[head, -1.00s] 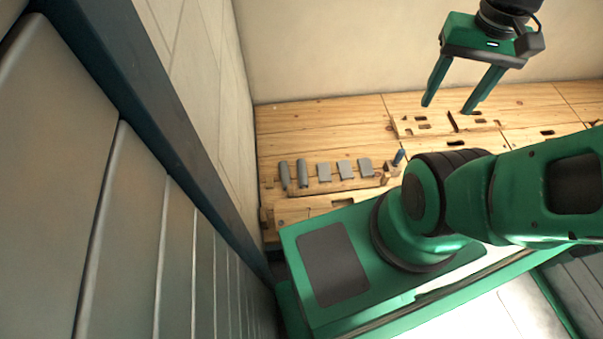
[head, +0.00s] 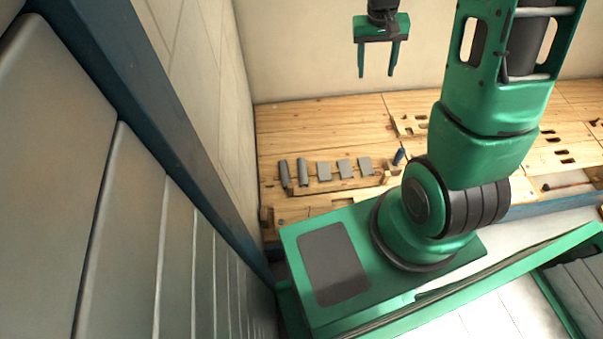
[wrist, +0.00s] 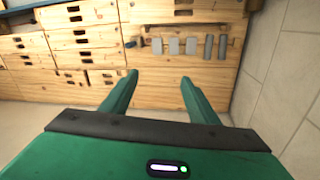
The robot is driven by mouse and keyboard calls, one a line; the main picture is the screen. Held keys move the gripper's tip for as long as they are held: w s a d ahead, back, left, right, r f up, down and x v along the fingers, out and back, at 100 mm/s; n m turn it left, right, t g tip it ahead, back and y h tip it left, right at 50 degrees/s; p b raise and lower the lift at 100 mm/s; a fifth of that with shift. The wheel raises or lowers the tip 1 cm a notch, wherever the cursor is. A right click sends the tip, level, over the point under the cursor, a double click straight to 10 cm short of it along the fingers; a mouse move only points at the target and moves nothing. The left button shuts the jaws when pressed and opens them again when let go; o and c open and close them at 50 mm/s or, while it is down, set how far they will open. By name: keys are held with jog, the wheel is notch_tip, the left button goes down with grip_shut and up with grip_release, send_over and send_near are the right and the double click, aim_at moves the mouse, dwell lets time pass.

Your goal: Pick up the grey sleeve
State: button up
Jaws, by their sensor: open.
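A row of grey pieces lies on the wooden bench at the left. The two leftmost in the head view are long and rounded, one grey piece (head: 284,173) and another (head: 302,172); either could be the grey sleeve, and I cannot tell which. In the wrist view these two (wrist: 208,46) (wrist: 222,46) are at the right end of the row. My gripper (head: 376,74) is open and empty, high above the back of the bench, well apart from the row. In the wrist view its fingers (wrist: 158,77) point towards the row.
Three flatter grey pieces (head: 324,171) (head: 344,169) (head: 365,166) continue the row. A blue item (head: 398,157) stands by a small wooden block at its right end. A wall closes the bench's left side. Slotted wooden boards (head: 411,125) lie further right. Bare bench (head: 320,120) lies behind the row.

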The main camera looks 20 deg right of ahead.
jog(key=w+a+f, duration=0.4)
jog(key=w+f, duration=0.3)
jog(key=f, duration=0.4)
jog(key=n+y, duration=0.2)
send_over(303, 174)
notch_tip(303, 174, down, 42)
jog(key=shift+f, duration=3.1)
jog(key=c, duration=0.8)
